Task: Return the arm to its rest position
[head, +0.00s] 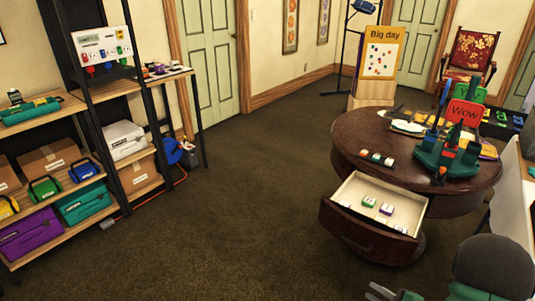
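My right arm comes in at the bottom right corner with a dark grey rounded link and green parts. My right gripper (388,293) seems to be the small grey and green part at the bottom edge, cut off by the frame. Its fingers do not show clearly enough to tell open from shut. It is in front of and below the round dark wood table (345,138), apart from it in the picture. My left gripper and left arm are not in view.
The table's drawer (345,192) is pulled out, with several small blocks inside. A green stand (447,158) with a red "Wow" sign (465,113) is on the table. Shelves (75,215) with cases line the left. The carpet (230,180) between is clear.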

